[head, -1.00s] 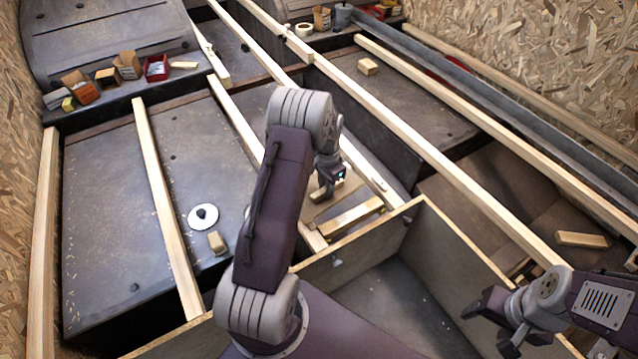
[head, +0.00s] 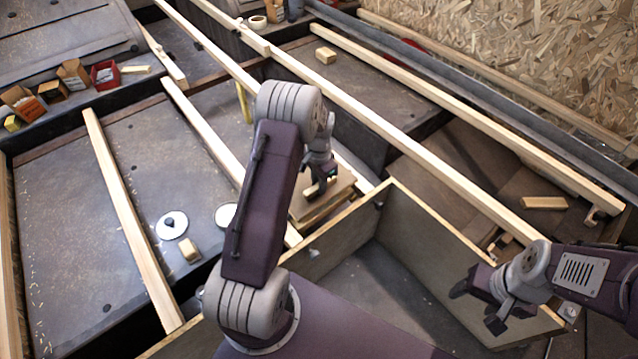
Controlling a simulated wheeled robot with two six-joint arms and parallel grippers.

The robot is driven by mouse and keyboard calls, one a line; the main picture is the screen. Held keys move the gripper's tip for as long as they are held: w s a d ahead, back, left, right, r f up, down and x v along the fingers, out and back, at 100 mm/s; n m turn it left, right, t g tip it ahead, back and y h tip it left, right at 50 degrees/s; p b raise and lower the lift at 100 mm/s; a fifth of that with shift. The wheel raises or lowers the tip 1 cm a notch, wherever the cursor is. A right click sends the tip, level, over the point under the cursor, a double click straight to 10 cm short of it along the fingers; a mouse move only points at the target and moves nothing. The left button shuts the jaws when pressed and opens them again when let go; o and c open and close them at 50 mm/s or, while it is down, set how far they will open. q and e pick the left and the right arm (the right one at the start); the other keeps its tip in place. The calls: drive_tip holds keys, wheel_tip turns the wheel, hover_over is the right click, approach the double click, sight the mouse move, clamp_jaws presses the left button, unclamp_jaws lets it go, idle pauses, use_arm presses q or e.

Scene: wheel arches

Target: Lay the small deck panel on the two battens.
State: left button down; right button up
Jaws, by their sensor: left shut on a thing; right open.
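The small deck panel (head: 336,196) is a brown square board with a wooden block on top, in the middle of the head view. My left gripper (head: 321,184) is shut on that block from above. One pale batten (head: 205,124) runs toward the panel's left side, and its near end shows below the panel. A second batten (head: 212,47) runs toward the panel's right side, partly hidden behind my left arm. I cannot tell whether the panel touches them or hangs just above. My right gripper (head: 475,308) is open and empty at the lower right.
An open-topped wooden box (head: 405,232) stands in front of the panel. Other long battens (head: 390,132) run to the right, and another (head: 125,205) lies at left. White discs (head: 172,225) and a small wood block (head: 190,249) lie left of my arm. Small boxes (head: 73,73) stand at the back left.

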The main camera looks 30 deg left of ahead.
use_arm(q)
wheel_tip(320, 180, down, 3)
drive_tip(key=b, duration=0.3)
drive_tip(key=shift+f, duration=1.2)
drive_tip(key=shift+p, duration=0.4)
drive_tip(key=c, duration=1.2)
unclamp_jaws()
